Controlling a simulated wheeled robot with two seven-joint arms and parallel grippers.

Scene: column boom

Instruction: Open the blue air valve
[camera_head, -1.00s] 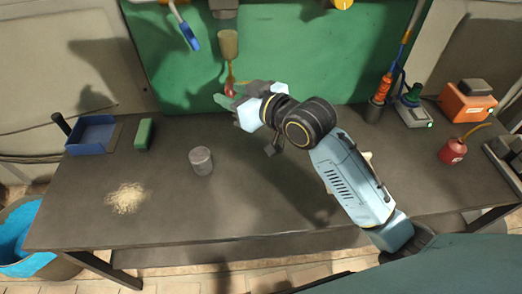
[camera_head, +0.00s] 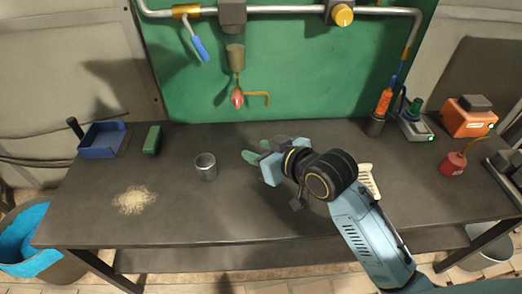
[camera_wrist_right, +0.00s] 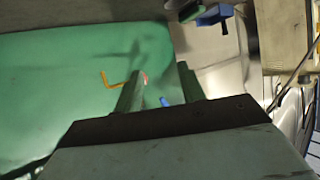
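The blue air valve handle (camera_head: 201,49) hangs at a slant from a brass fitting (camera_head: 186,11) on the metal pipe (camera_head: 280,9), at the upper left of the green board. In the right wrist view, the small blue handle (camera_wrist_right: 165,102) shows between the fingers, in the distance. My right gripper (camera_head: 255,156) is over the table, below and to the right of the valve and well apart from it. Its two fingers (camera_wrist_right: 160,88) are spread, with nothing held between them. My left gripper is not in view.
A filter unit with a red bulb (camera_head: 238,97) and an orange hook (camera_head: 258,96) sit right of the valve. A yellow knob (camera_head: 343,15) is on the pipe. A metal cup (camera_head: 206,168), green block (camera_head: 152,140) and blue tray (camera_head: 102,142) stand on the table (camera_head: 190,220).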

